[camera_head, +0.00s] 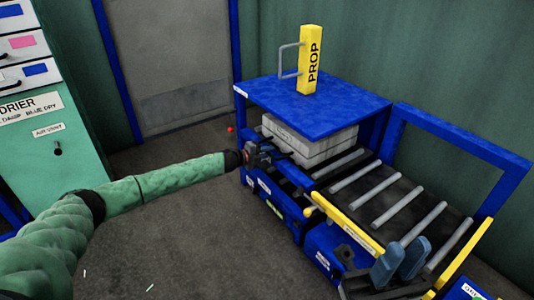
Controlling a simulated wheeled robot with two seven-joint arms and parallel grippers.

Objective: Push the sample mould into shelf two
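A pale grey block, which looks like the sample mould (310,148), sits low under a blue tabletop (300,96) on the blue press frame. It is at the back end of the roller track, and its top is partly hidden by the tabletop. My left arm reaches in from the left, and its dark gripper (258,154) is at the left side of the frame, close to the block's left end. Whether it touches the block is unclear. Its fingers are too small and dark to read as open or shut.
A yellow PROP block (310,62) with a grey handle stands on the tabletop. A green drier cabinet (45,135) stands at left. The floor between is mostly clear.

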